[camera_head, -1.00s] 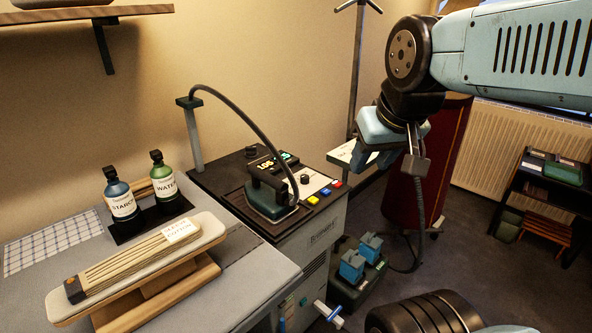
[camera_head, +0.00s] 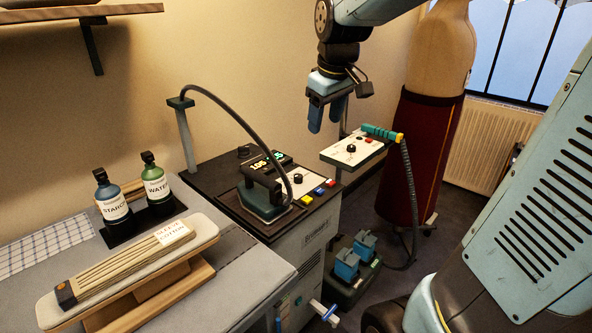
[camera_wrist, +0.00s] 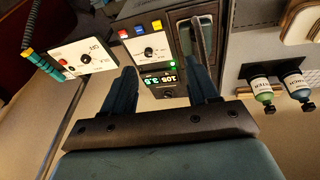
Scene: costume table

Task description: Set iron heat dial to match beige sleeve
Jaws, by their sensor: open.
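The ironing station (camera_head: 225,165) has a white control panel with a black round dial (camera_head: 298,179); the dial also shows in the wrist view (camera_wrist: 148,53). Its lit display (camera_head: 266,161) appears to read 105 and 3 point something in the wrist view (camera_wrist: 160,85). The iron (camera_head: 262,196) rests on the station's left front. The beige sleeve (camera_head: 115,264) lies on a padded sleeve board at lower left, with a white tag (camera_head: 173,232) whose lower line seems to read cotton. My gripper (camera_head: 327,118) is open and empty, pointing down above and behind the station, apart from the dial.
A second white panel (camera_head: 352,149) with a knob and teal handheld tool (camera_head: 380,132) stands right of the station. The iron's hose (camera_head: 245,117) arches over the station. Starch (camera_head: 113,203) and water (camera_head: 155,184) bottles stand left. A dress form (camera_head: 425,150) stands behind.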

